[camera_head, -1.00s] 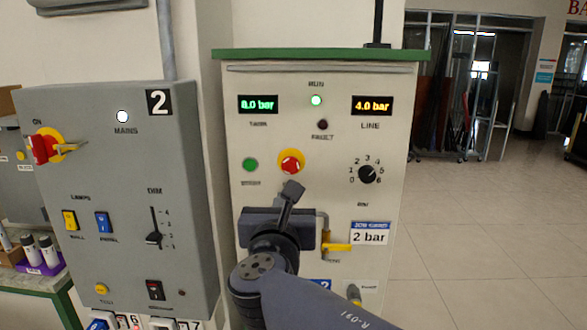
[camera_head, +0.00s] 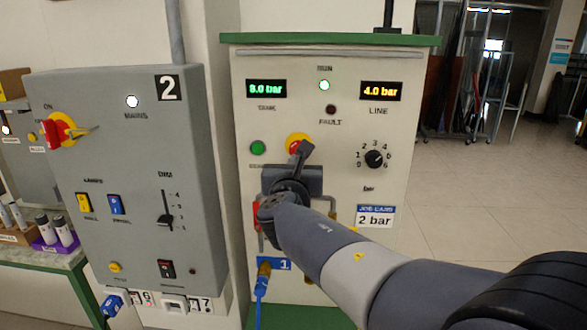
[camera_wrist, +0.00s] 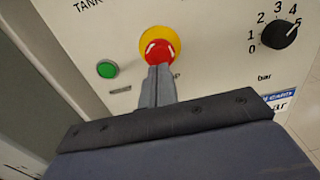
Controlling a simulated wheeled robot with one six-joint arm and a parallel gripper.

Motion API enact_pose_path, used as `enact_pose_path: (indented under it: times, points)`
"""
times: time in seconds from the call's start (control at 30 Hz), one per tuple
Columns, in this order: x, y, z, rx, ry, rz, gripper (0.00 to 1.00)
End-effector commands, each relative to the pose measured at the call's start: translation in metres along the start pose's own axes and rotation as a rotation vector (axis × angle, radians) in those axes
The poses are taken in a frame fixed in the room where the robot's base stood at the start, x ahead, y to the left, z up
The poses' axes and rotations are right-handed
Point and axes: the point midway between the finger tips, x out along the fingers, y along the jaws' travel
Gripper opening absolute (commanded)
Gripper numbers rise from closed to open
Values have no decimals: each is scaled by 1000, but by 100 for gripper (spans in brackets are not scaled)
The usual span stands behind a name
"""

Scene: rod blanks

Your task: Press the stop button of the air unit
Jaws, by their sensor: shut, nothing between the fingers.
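The air unit (camera_head: 340,110) is a cream cabinet with a green top. Its stop button is a red mushroom head on a yellow ring (camera_head: 299,138), at the middle of the panel. The red stop button (camera_wrist: 161,48) also shows in the wrist view. My gripper (camera_head: 304,148) is shut and empty, with its fingertips in front of the button's lower part. In the wrist view my gripper (camera_wrist: 159,68) points up at the button and overlaps its lower edge; I cannot tell whether it touches. The green RUN lamp (camera_head: 325,85) is lit and the fault lamp (camera_head: 330,109) is dark.
A green button (camera_head: 257,148) sits left of the stop button, and a black dial (camera_head: 374,159) to its right. A grey box (camera_head: 130,180) with a red switch stands on the left. Blue hose and valves are below. Open floor lies to the right.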

Motion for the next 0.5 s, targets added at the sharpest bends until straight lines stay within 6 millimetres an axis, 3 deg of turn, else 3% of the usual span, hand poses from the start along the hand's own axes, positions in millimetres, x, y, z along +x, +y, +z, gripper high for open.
enact_pose_path:
  times: [0.2,0.5]
  points:
    - [24,0,1,0,0,0,0]
    - [30,0,0,0,0,1,0]
